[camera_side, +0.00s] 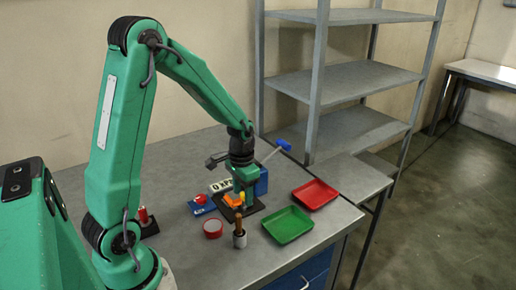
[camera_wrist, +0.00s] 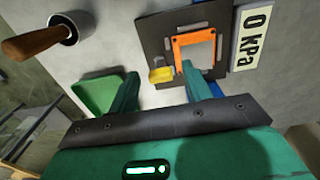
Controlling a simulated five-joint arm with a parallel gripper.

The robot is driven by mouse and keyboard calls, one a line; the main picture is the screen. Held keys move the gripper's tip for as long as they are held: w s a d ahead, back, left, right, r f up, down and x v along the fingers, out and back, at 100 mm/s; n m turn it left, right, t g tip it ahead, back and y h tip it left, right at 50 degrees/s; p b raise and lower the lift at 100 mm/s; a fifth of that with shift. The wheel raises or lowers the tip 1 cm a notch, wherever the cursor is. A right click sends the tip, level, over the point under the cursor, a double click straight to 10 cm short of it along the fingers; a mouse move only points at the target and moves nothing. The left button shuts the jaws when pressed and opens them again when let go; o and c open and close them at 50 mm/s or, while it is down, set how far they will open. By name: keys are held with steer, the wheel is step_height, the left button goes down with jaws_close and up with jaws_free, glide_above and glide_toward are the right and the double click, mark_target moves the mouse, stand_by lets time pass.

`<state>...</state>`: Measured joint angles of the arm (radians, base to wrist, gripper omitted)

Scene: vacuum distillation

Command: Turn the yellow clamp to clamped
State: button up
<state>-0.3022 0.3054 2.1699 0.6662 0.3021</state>
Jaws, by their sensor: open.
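The yellow clamp (camera_wrist: 161,75) shows in the wrist view at the edge of a black plate (camera_wrist: 153,44), beside an orange frame (camera_wrist: 178,50). My gripper (camera_wrist: 160,71) is open, with one finger on each side of the yellow clamp in that view. In the side view my gripper (camera_side: 243,198) is low over the plate, pointing down. There the yellow clamp (camera_side: 242,196) shows only as a small patch by the fingers, beside the orange frame (camera_side: 231,202).
A green tray (camera_side: 288,225) and a red tray (camera_side: 315,194) lie right of the plate. A wooden-handled tool stands in a metal cup (camera_side: 240,240) in front. A red tape roll (camera_side: 213,228) is nearby. A "0 kPa" sign (camera_side: 221,185) and blue box (camera_side: 262,182) stand behind.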

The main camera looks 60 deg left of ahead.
steer(key=c, duration=1)
steer(key=shift+n, duration=0.5)
steer(key=n, duration=0.3)
steer(key=shift+n, duration=0.3)
steer(key=n, duration=0.4)
steer(key=shift+d+n, duration=0.1)
steer(key=shift+n, duration=0.2)
steer(key=n, duration=0.4)
steer(key=shift+w, duration=0.1)
steer(key=n, duration=0.4)
steer(key=shift+n, duration=0.4)
steer(key=shift+o, duration=0.2)
